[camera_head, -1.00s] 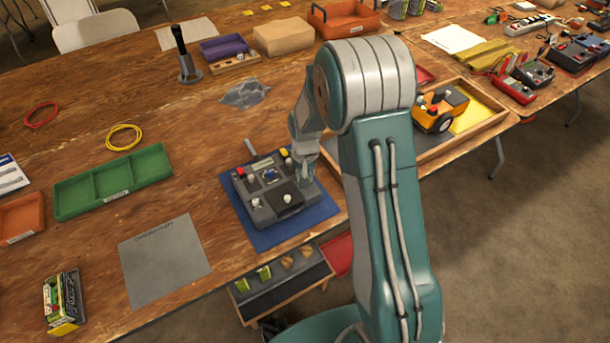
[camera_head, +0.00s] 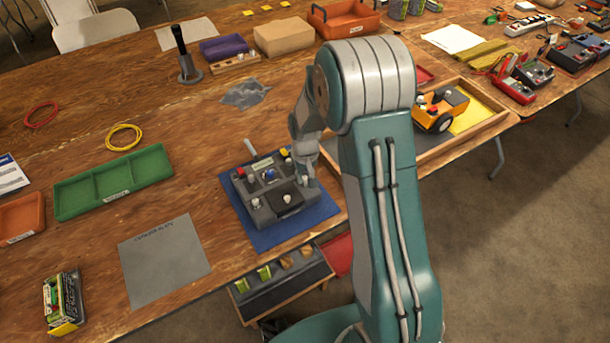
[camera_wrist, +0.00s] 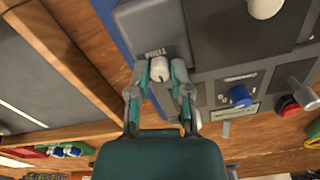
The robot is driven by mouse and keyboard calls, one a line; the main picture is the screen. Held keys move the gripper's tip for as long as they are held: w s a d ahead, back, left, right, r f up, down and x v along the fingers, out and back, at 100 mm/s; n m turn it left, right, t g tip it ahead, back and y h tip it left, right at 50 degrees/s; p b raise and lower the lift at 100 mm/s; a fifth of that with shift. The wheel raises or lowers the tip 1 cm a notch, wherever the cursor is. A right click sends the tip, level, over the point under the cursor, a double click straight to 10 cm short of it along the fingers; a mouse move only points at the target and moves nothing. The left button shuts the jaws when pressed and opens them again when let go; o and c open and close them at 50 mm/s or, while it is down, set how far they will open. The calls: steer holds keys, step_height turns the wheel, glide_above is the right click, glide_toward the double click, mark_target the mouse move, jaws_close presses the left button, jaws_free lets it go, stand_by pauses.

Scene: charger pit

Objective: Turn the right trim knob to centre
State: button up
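The control box (camera_head: 272,215) is dark grey and sits on a blue mat (camera_head: 250,238) at the table's front edge. Its right trim knob (camera_wrist: 160,67) is a pale cylinder on a grey panel with a "TRIM" label beside it in the wrist view. My gripper (camera_wrist: 160,72) has one finger on each side of this knob, and the pads look close against it. In the head view my gripper (camera_head: 310,182) is low over the box's right side and hides that knob. Another pale knob (camera_head: 256,203) shows at the box's left.
The box's blue knob (camera_wrist: 240,96), red button (camera_wrist: 288,105) and metal lever (camera_wrist: 304,92) stand near my gripper. A wooden tray (camera_head: 462,150) with an orange vehicle (camera_head: 440,108) is to the right. A green tray (camera_head: 115,183) and grey sheet (camera_head: 165,262) lie left.

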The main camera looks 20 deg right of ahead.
mark_target(304, 177)
steer(key=shift+o, duration=1.2)
step_height(304, 177, up, 12)
steer(key=shift+a, duration=0.1)
steer(key=s+r+t, duration=0.2)
steer(key=s+r, duration=0.6)
steer(key=s, duration=0.4)
steer(key=s+r+t, duration=0.3)
steer(key=s+r, duration=0.6)
steer(key=s, duration=0.4)
steer(key=shift+d+t, duration=0.2)
steer(key=shift+t, duration=0.1)
